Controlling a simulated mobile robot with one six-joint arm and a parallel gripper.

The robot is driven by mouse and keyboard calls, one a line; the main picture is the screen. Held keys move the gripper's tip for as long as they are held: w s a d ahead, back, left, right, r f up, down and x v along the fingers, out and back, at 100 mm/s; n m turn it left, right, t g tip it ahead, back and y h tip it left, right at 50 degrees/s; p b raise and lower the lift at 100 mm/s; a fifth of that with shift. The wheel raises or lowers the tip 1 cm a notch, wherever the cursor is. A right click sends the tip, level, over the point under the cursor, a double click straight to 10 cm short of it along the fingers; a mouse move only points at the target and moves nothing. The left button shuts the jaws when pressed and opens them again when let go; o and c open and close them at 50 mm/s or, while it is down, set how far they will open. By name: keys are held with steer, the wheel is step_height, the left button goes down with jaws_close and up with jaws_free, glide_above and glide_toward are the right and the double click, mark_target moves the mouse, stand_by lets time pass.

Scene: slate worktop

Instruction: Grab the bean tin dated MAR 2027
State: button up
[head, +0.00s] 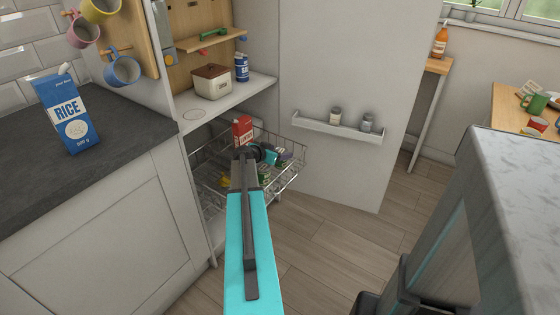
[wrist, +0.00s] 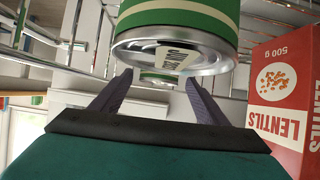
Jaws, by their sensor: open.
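A green tin with a cream band (wrist: 180,18) hangs large at the top of the wrist view, its silver end facing me. A pale date label (wrist: 176,55) on that end is partly visible, and I cannot read its date for sure. A second silver tin end (wrist: 158,79) shows behind and below it. My gripper (wrist: 160,84) is open, its two dark fingers apart with nothing held between them, just short of the near tin. In the head view my gripper (head: 266,154) is inside the wire basket, and my arm hides part of the basket's contents.
A red lentils box (wrist: 285,90) stands close to the right of my gripper; it also shows in the head view (head: 242,128). The wire basket's (head: 294,178) rails surround the area. The open cabinet door (head: 370,85) is to the right.

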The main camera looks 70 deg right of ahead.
steer(key=c, duration=1.4)
steer(key=shift+o, duration=0.2)
steer(key=shift+r, duration=0.1)
step_height(320, 180, up, 10)
